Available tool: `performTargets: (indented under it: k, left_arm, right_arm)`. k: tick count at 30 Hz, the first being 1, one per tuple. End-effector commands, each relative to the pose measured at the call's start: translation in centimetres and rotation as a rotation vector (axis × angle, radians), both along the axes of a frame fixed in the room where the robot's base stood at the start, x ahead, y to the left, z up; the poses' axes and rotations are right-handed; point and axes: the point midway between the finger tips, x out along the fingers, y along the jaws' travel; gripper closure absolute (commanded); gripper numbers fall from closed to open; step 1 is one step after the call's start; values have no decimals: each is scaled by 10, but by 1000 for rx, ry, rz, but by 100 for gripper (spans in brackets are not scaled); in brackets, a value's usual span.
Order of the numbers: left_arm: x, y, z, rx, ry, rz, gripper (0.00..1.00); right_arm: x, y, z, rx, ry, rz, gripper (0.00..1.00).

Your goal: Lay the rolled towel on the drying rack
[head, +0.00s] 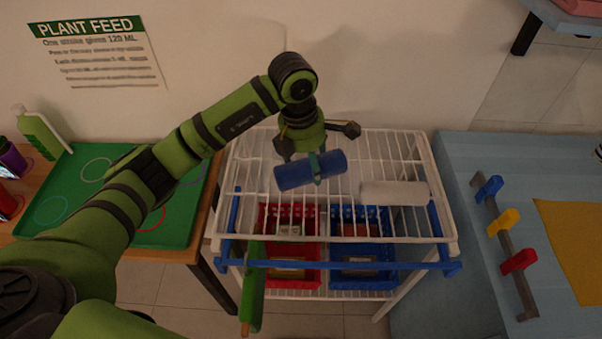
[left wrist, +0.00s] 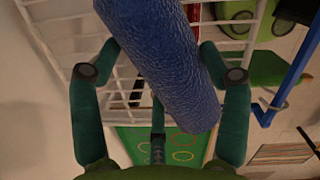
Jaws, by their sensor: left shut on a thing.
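The rolled towel (head: 296,174) is a blue cylinder with a textured surface. It also shows large in the left wrist view (left wrist: 172,70), running diagonally between the fingers. My left gripper (head: 312,164) is shut on it near its middle and points down; in the left wrist view its fingers (left wrist: 160,75) lie on both sides of the roll. The drying rack (head: 385,148) is a white wire shelf. The towel is over the left middle part of its top, and I cannot tell whether it touches the wires. My right gripper is not in view.
A white roll (head: 395,193) lies on the rack's right side. Red (head: 290,279) and blue (head: 357,280) bins sit below, behind a blue bar (head: 350,265). A green tray (head: 185,215) is at left; a blue table with colored clips (head: 508,219) is at right.

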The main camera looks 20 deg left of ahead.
Motion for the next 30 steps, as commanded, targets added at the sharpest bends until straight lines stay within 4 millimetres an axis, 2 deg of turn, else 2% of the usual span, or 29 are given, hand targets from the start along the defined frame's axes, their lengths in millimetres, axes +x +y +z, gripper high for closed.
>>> performTargets:
  k: [1,6,8,16,24,25,26,30]
  left_arm:
    - [-8,6,-2,1,2,1,60]
    - [-20,13,-13,-2,-1,0,60]
    - [-22,14,-16,-2,-1,0,60]
    - [-22,14,-50,-1,0,1,60]
    - [-21,14,-55,-2,-3,-1,60]
    - [-21,14,-56,-1,-2,-1,11]
    - [-21,14,-56,-1,-2,-1,0]
    - [-21,14,-55,-1,-2,-1,0]
  right_arm:
    - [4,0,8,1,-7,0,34]
    - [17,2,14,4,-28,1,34]
    - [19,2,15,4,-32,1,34]
    - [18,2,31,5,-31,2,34]
    - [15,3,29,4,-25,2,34]
    - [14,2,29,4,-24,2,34]
    - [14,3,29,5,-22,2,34]
    - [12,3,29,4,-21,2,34]
